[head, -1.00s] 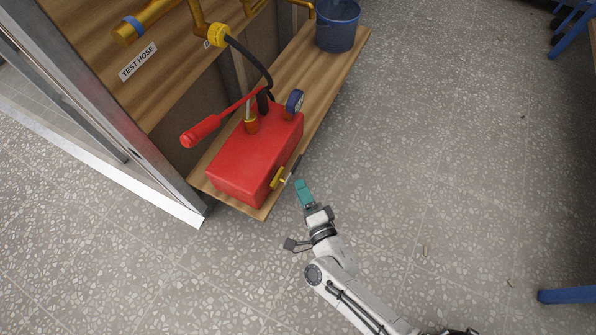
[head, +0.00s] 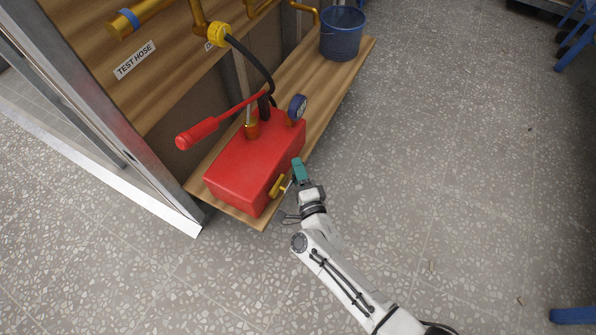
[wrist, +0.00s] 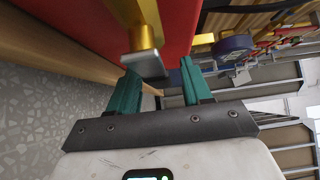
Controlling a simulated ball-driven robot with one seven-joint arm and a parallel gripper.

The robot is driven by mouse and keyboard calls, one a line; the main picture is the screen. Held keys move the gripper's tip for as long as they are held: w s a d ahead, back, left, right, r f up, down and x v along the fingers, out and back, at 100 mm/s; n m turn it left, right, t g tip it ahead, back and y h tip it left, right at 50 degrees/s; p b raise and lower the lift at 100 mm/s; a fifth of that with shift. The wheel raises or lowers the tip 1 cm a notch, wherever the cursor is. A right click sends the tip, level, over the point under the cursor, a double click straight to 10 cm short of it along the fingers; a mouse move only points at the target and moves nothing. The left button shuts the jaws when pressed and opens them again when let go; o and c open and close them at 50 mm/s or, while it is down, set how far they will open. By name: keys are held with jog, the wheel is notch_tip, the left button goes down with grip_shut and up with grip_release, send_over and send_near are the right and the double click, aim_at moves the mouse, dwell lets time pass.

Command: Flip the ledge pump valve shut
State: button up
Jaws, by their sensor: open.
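The red pump box (head: 245,170) sits on the wooden ledge (head: 342,82). A yellow valve (head: 276,188) is on its near right side, low down. In the wrist view the yellow valve part (wrist: 139,22) comes from the top, with a flat grey end (wrist: 144,64). My gripper (head: 299,170), with teal fingers, is right beside the valve in the head view. In the wrist view my gripper (wrist: 158,82) is open; the grey end lies just in front of the fingers, nearer the left one. Contact cannot be told. The valve lever is largely hidden in the head view.
The pump carries a red-handled lever (head: 198,132), a blue gauge (head: 297,107) and a black hose (head: 256,65). A blue bucket (head: 342,38) stands farther along the ledge. The speckled floor (head: 450,160) to the right is open.

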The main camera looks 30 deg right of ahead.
jog(key=shift+w, duration=0.15)
grip_shut()
dwell(0.4)
